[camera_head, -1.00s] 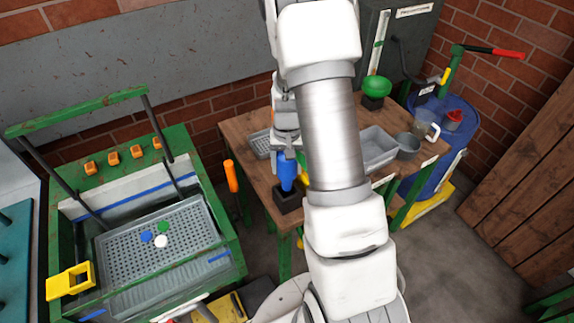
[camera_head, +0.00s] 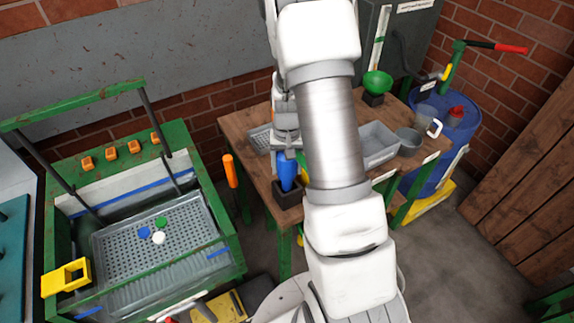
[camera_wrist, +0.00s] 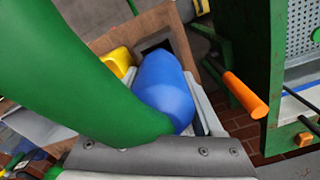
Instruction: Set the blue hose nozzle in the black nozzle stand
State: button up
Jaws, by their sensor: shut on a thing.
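The blue hose nozzle (camera_head: 287,171) is held upright in the head view, with its lower end at the black nozzle stand (camera_head: 289,198). It seems to be partly within the stand's opening, but I cannot tell how deep it sits. My gripper (camera_head: 286,152) is shut on the nozzle's upper part, and my arm hides some of it. In the wrist view the blue nozzle (camera_wrist: 164,85) fills the middle, and a large green part (camera_wrist: 65,75) joins it and covers the left. The dark stand (camera_wrist: 153,44) shows just beyond the nozzle.
The wooden table (camera_head: 255,180) also holds a grey bin (camera_head: 378,158), a green funnel (camera_head: 377,82) and a grey cup (camera_head: 408,142). A green-framed sorting unit with a perforated tray (camera_head: 115,235) stands left, its orange handle (camera_head: 230,170) near the table. A blue barrel (camera_head: 461,130) stands right.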

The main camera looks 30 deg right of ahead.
jog(key=shift+f+b, duration=0.8)
jog(key=shift+f, duration=0.35)
jog(key=shift+f, duration=0.15)
jog(key=shift+f+b, duration=0.65)
jog(key=shift+b, duration=0.05)
jog(key=shift+f+b, duration=0.55)
jog(key=shift+f, duration=0.05)
jog(key=o, duration=1.1)
jog(key=shift+o, duration=0.2)
notch_tip(320, 180, up, 17)
jog(key=shift+f, duration=0.2)
jog(key=shift+r, duration=0.45)
